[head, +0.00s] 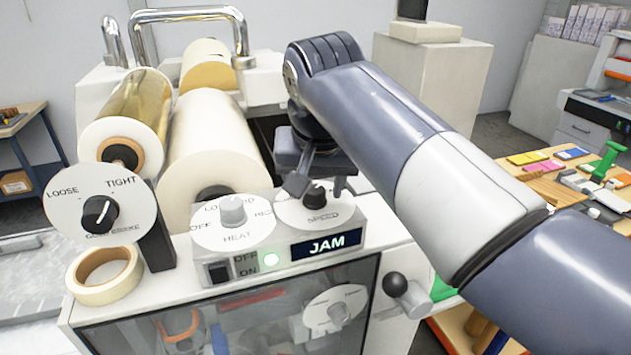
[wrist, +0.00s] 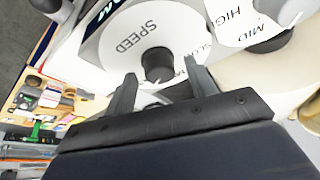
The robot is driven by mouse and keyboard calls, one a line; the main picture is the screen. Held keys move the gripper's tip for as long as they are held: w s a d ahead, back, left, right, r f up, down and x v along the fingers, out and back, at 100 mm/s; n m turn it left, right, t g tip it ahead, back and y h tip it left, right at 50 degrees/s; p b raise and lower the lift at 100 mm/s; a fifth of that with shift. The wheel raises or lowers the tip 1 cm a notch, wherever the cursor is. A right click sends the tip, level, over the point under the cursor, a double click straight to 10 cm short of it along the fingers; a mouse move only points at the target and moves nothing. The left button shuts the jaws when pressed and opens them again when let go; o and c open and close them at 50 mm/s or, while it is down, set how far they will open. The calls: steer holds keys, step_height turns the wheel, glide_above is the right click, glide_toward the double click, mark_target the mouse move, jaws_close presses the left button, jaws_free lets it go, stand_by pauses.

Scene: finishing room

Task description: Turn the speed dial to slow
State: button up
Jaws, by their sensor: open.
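The speed dial is a white disc marked SPEED (head: 322,217) with a black knob (head: 314,195) at its middle, on the laminating machine's panel. In the wrist view the black knob (wrist: 158,63) stands in front of my gripper (wrist: 155,84), with one finger toward each side of it. My gripper (head: 317,187) is open, and its fingers reach down close to the knob in the head view. I cannot tell if they touch it. Part of the disc's lettering, including SLOW, is partly hidden by a finger.
Left of it is the grey heat knob (head: 232,209). The display (head: 326,244) reads JAM beside a lit green lamp (head: 271,259). A loose/tight dial (head: 100,214) and a tape roll (head: 104,275) are at the left. Large rolls (head: 211,140) stand behind. A black ball handle (head: 395,284) is at the front right.

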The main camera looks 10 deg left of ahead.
steer(key=shift+c, duration=0.3)
steer(key=c, duration=0.9)
